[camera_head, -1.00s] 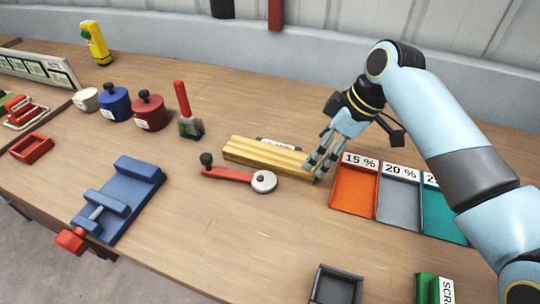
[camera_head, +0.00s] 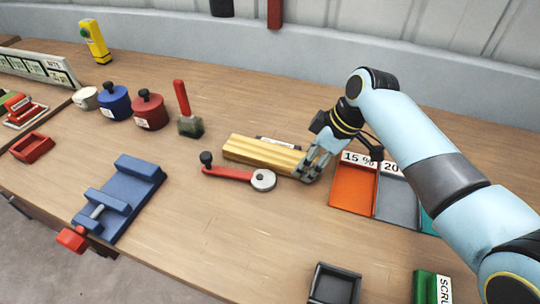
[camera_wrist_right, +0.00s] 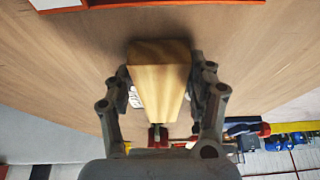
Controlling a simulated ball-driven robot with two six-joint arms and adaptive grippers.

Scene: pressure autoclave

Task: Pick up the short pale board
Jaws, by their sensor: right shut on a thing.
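The short pale board (camera_head: 262,153) is a yellowish wooden bar with lengthwise lines, lying near the middle of the table. My right gripper (camera_head: 309,172) is at its right end, with its fingers closed around it. In the right wrist view the board (camera_wrist_right: 158,80) sits between the two fingers (camera_wrist_right: 160,95), its end face towards the top. The board looks to be on the table or very close to it. The fingers hide its right end in the head view. My left gripper is not in view.
A red-handled round tool (camera_head: 240,176) lies just in front of the board, and a label (camera_head: 278,143) behind it. An orange tray (camera_head: 353,188) and a grey tray (camera_head: 397,198) are at right. A blue vise (camera_head: 122,198) and a red-handled brush (camera_head: 186,112) stand left.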

